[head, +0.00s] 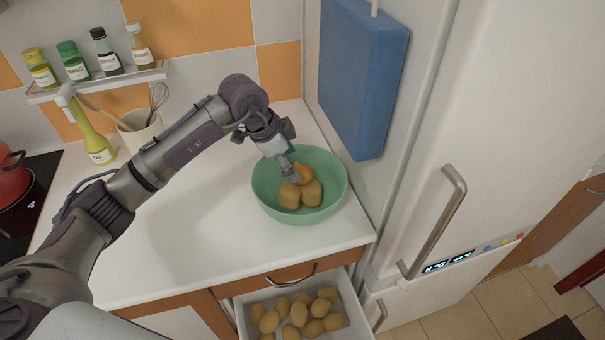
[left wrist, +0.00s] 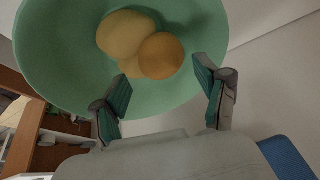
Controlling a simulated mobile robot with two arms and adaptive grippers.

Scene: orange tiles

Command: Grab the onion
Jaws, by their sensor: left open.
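A green bowl (head: 333,203) stands on the white counter and holds a few round vegetables. The onion (head: 303,173) looks more orange than the two tan potatoes (head: 289,195) beside it. In the left wrist view the onion (left wrist: 162,55) lies against the potatoes (left wrist: 123,35) inside the bowl (left wrist: 60,75). My left gripper (head: 287,170) reaches down over the bowl from the left and partly covers the onion. In the left wrist view its fingers (left wrist: 163,85) are apart and empty, with the onion just ahead of the gap. My right gripper is not in view.
An open drawer (head: 240,318) with several potatoes (head: 298,312) sits below the counter. The fridge (head: 500,120) and a blue board (head: 362,80) stand close right of the bowl. A utensil pot (head: 141,135) and an oil bottle (head: 97,145) are at the back left.

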